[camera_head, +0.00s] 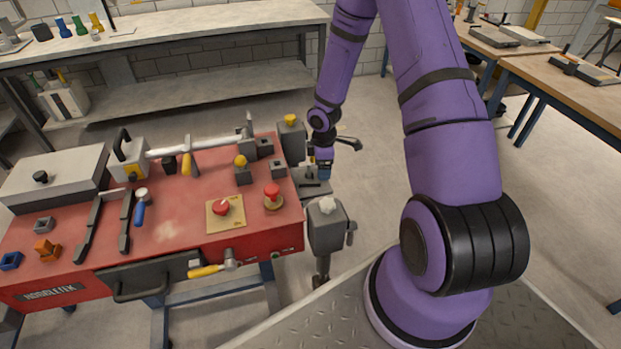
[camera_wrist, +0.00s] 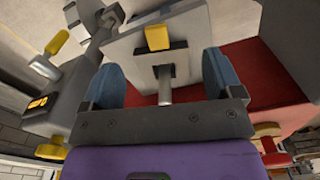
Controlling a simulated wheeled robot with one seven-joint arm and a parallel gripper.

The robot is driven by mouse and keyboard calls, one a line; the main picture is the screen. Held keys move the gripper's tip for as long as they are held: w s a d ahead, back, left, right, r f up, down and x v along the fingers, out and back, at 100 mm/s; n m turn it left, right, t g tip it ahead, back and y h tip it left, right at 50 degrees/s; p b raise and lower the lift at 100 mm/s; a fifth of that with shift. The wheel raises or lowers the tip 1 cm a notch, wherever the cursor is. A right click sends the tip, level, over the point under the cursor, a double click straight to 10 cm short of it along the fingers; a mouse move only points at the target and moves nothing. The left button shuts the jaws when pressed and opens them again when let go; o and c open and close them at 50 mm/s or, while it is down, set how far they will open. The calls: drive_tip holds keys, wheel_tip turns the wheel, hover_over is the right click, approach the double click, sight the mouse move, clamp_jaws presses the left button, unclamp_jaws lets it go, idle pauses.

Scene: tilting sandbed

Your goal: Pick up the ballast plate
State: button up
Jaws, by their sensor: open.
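No label marks the ballast plate; a grey plate (camera_head: 314,188) lies beside the red table's right edge, between two grey blocks, and may be it. My gripper (camera_head: 322,172) is close above this plate in the head view, partly covering it. In the wrist view, the two blue fingers of my gripper (camera_wrist: 161,84) are apart. A pale grey plate (camera_wrist: 125,50) shows beyond them, with a dark fitting, a short metal pin (camera_wrist: 165,88) and a yellow piece (camera_wrist: 157,37). The pin appears between the fingers; I cannot tell whether they touch anything.
Grey blocks stand at the near (camera_head: 326,230) and far (camera_head: 292,143) sides of my gripper. The red table (camera_head: 170,235) holds a grey lidded box (camera_head: 55,178), tools, a red button (camera_head: 221,208) and a red knob (camera_head: 272,192).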

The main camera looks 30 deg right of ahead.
wheel_tip(320, 180, down, 4)
drive_tip(key=shift+d+f, duration=0.1)
drive_tip(key=c, duration=0.7)
wheel_tip(320, 180, up, 18)
idle(2.1)
